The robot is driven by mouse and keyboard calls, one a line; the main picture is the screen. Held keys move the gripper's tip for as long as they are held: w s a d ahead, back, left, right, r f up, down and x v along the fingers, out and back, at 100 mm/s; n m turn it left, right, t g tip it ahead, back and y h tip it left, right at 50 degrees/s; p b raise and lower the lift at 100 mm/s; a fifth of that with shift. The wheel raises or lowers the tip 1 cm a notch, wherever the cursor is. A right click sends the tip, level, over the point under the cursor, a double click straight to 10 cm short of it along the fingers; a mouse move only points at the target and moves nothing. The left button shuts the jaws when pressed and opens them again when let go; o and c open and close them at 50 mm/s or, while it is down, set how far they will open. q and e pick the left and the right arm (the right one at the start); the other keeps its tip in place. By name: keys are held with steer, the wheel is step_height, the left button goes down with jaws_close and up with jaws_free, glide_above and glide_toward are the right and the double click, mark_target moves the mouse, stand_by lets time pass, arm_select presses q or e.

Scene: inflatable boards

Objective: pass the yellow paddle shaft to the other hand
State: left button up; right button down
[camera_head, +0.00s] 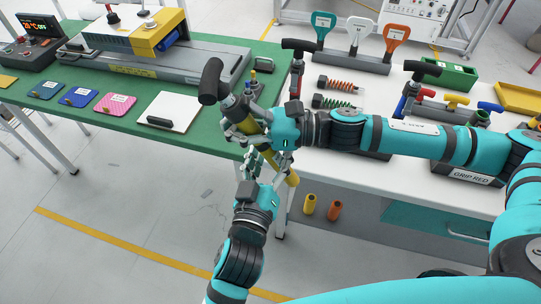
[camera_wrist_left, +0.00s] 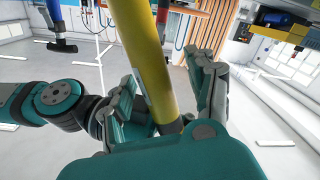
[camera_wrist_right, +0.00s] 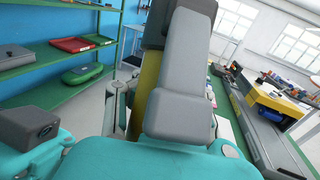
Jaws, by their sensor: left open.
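The yellow paddle shaft (camera_head: 292,178) has a black T-grip (camera_head: 211,81) at its upper left end. It slants down to the right, in the air in front of the green table. My right gripper (camera_head: 246,126), on the upper arm, is shut on the shaft below the T-grip. In the right wrist view a grey finger covers much of the shaft (camera_wrist_right: 149,75). My left gripper (camera_head: 254,160) is just below, with its fingers open. In the left wrist view the shaft (camera_wrist_left: 148,60) passes between its parted fingers; whether they touch it I cannot tell.
The green table (camera_head: 110,117) holds coloured cards, a white board (camera_head: 168,111) and a yellow press (camera_head: 140,35). The white table (camera_head: 335,165) on the right holds springs, other T-handles and a green bin (camera_head: 450,75). Two short tubes stand below it.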

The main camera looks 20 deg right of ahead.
arm_select(q)
jaws_close()
steer(key=shift+a, duration=0.1)
arm_select(e)
steer(key=c, duration=2.1)
jaws_free()
steer(key=o, duration=0.8)
steer(key=shift+c, duration=0.2)
